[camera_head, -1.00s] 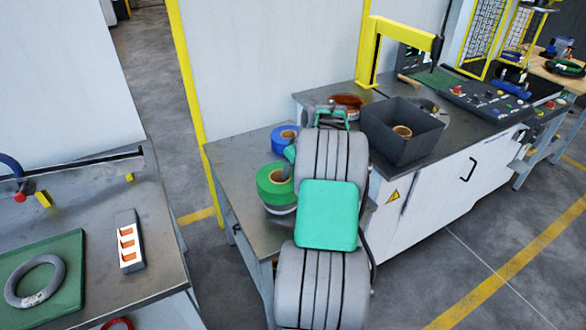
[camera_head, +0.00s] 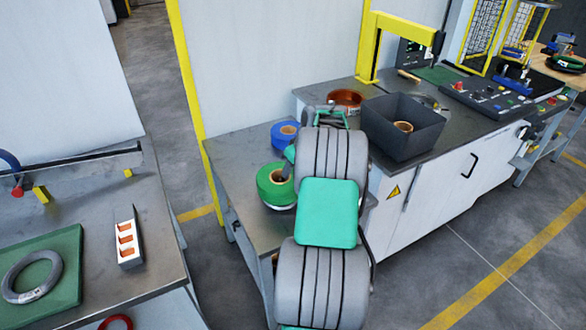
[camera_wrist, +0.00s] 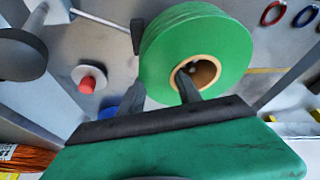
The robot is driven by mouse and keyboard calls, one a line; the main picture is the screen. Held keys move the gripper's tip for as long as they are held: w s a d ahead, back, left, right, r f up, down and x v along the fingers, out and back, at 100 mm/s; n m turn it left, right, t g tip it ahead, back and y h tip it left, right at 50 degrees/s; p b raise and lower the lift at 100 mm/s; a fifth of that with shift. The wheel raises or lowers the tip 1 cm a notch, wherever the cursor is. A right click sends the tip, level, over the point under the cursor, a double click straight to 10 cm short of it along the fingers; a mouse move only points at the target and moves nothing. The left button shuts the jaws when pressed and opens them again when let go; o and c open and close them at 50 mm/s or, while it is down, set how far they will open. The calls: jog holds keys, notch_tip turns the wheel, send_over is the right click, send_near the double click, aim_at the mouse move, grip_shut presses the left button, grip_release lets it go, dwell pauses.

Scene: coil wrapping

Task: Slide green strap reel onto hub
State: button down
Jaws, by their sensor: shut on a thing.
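The green strap reel (camera_wrist: 190,40) is in my gripper (camera_wrist: 161,90). In the wrist view one finger reaches into its brown core and the other lies along its outer side. In the head view the green reel (camera_head: 270,190) is over the low grey table, left of my arm; my gripper is mostly hidden there behind the arm. A pale disc with a red end (camera_wrist: 87,85) stands left of the reel in the wrist view, apart from it. It may be the hub, but I cannot tell for sure.
A blue reel (camera_head: 284,133) lies behind the green one. A dark bin (camera_head: 385,137) holding a brown-cored roll stands right on the white-fronted bench, by a copper-coloured coil (camera_head: 346,97). The left table holds a green mat (camera_head: 68,262) with a grey ring. The floor between is clear.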

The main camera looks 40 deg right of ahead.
jog(key=shift+f+b, duration=0.75)
jog(key=shift+f, duration=0.25)
jog(key=c, duration=1.1)
grip_release()
jog(key=o, duration=0.4)
jog(key=shift+f, duration=0.1)
jog(key=shift+c, duration=0.2)
jog(key=shift+s+a+f, duration=0.1)
jog(key=shift+f, duration=0.05)
jog(key=v, duration=0.8)
